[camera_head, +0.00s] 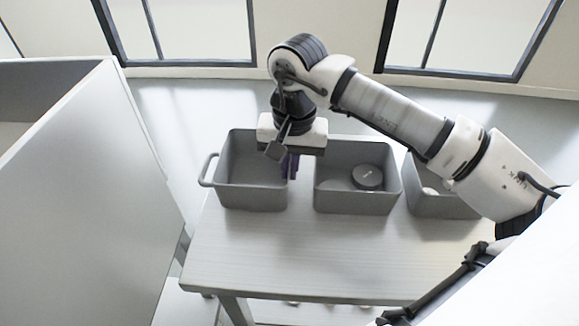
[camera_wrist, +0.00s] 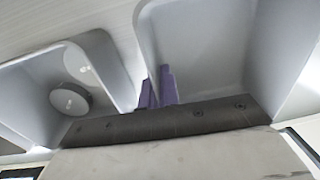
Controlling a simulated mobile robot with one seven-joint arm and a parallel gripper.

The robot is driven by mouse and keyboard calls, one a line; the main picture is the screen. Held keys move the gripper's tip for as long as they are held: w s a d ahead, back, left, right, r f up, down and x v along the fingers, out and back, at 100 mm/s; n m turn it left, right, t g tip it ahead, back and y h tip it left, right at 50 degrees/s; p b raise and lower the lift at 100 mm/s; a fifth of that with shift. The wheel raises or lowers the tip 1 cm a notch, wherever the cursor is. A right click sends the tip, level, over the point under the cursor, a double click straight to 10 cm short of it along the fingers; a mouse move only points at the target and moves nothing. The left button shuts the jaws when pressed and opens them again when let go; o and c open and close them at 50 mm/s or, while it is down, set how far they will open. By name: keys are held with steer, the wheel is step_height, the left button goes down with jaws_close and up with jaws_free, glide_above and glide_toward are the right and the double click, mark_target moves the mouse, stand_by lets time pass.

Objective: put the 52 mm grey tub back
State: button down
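A round dark grey tub (camera_head: 367,176) with a small light label on top lies in the middle grey bin (camera_head: 355,204). In the wrist view the tub (camera_wrist: 70,98) shows at the left, with a paler round shape just above it that I cannot make out. The frames do not show its size. My gripper (camera_head: 291,168) is over the right side of the left bin (camera_head: 250,198), apart from the tub. Its purple fingers (camera_wrist: 158,88) are close together, with nothing seen between them. Their tips in the head view are near the bin's right wall.
A third grey bin (camera_head: 440,207) at the right is partly hidden by my arm; something whitish (camera_head: 430,191) is in it. The bins stand along the far side of a light table (camera_head: 300,255), whose near part is clear. A tall pale box-like unit (camera_head: 85,190) stands at the left.

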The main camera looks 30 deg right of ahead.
steer(key=shift+f, duration=0.2)
steer(key=shift+f+b, duration=0.25)
steer(key=shift+b, duration=0.05)
steer(key=c, duration=1.6)
jaws_free()
steer(key=shift+r, duration=0.1)
steer(key=shift+c, duration=0.2)
steer(key=shift+r, duration=0.1)
steer(key=shift+r+p, duration=0.25)
steer(key=shift+p, duration=0.25)
step_height(320, 180, up, 12)
steer(key=shift+s+d+f, duration=0.2)
steer(key=shift+d, duration=0.05)
